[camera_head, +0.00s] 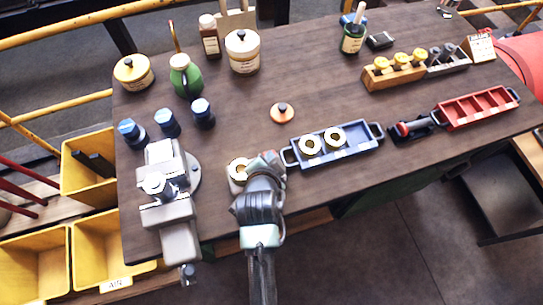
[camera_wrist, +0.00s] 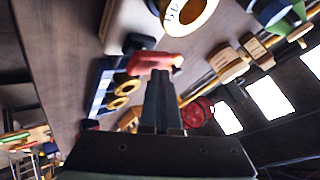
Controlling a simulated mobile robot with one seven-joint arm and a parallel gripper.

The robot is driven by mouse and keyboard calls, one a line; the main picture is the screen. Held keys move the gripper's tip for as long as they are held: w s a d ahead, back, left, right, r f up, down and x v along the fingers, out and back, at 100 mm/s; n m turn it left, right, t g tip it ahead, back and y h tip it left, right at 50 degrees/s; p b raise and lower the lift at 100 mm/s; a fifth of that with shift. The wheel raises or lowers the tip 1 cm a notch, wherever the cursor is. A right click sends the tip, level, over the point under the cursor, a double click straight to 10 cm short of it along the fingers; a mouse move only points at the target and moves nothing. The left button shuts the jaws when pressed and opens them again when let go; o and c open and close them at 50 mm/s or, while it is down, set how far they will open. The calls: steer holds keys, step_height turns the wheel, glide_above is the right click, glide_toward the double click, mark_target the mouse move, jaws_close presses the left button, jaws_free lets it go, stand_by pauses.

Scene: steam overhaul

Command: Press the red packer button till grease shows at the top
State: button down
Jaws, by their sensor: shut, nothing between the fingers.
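A red part (camera_wrist: 155,60), likely the packer button, shows in the wrist view just beyond my fingertips. My gripper (camera_wrist: 162,78) is shut and empty, pointing at it; I cannot tell whether they touch. In the head view my gripper (camera_head: 268,160) is low over the table's front edge, beside a round pale piece with a yellowish ring (camera_head: 238,169), and it hides part of what lies under it. A pale ring with dark lettering (camera_wrist: 192,14) shows at the top of the wrist view. I cannot make out any grease at the top.
A grey vise (camera_head: 168,185) stands to the left. A blue tray (camera_head: 360,147) with two bearing rings lies to the right, with a red tray (camera_head: 478,108) farther right. An orange disc (camera_head: 282,113), a green can (camera_head: 185,80) and jars stand behind. The table's middle is mostly clear.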

steer(key=shift+s+f, duration=0.15)
steer(key=shift+f, duration=0.45)
steer(key=shift+r, duration=0.1)
stand_by(0.3)
steer(key=shift+r+p, duration=1.05)
steer(key=shift+r, duration=0.35)
step_height(320, 180, up, 5)
steer(key=p, duration=0.4)
steer(key=shift+r+p, duration=0.1)
steer(key=shift+p, duration=0.2)
stand_by(0.6)
